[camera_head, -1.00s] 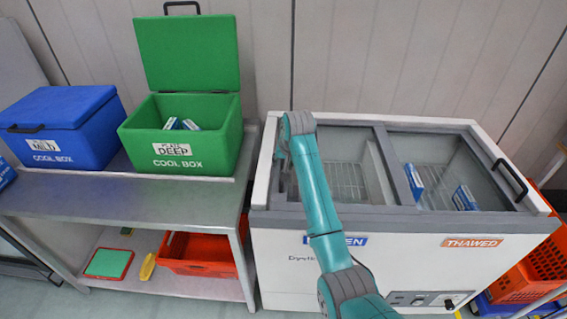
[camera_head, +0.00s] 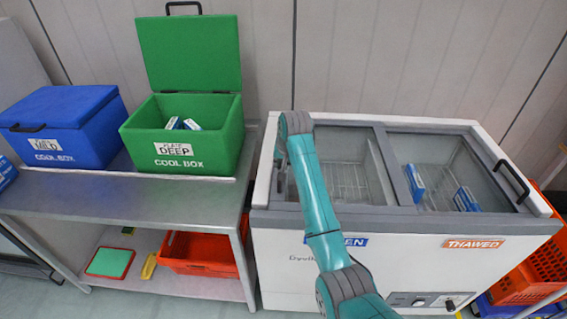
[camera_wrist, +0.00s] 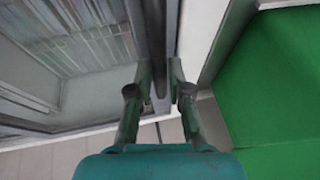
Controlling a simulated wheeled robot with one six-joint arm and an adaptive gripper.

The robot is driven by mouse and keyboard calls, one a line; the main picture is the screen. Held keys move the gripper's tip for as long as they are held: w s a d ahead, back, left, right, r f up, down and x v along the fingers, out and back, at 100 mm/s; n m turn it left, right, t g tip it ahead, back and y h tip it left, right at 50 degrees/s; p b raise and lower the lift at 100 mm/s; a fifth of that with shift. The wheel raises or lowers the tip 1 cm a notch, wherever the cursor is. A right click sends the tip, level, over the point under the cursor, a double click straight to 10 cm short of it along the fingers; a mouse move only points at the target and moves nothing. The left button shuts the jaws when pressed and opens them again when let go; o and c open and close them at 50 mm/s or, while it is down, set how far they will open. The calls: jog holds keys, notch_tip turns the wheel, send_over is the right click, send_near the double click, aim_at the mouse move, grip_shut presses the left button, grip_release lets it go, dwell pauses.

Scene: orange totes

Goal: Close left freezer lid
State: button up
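The white chest freezer (camera_head: 400,258) stands at the right, with two glass-topped halves in grey frames. The left half (camera_head: 345,180) shows a wire rack inside; whether its lid is fully across I cannot tell. My arm covers its left edge and any handle there. In the wrist view, my gripper (camera_wrist: 160,75) points down with its fingers apart, on either side of a dark bar (camera_wrist: 157,35) along the freezer's edge. Firm contact with the bar does not show. The right lid's black handle (camera_head: 512,181) is in plain view.
An open green cool box (camera_head: 217,150) stands close left of the freezer and shows in the wrist view. A closed blue cool box (camera_head: 65,125) is beside it on the metal table (camera_head: 120,200). Orange crates (camera_head: 525,275) stand right of the freezer.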

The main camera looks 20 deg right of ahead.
jog(key=o, duration=0.3)
jog(key=shift+a, duration=0.25)
jog(key=shift+r, duration=0.1)
jog(key=v, duration=1.1)
jog(key=shift+s+r, duration=0.15)
jog(key=shift+r, duration=0.2)
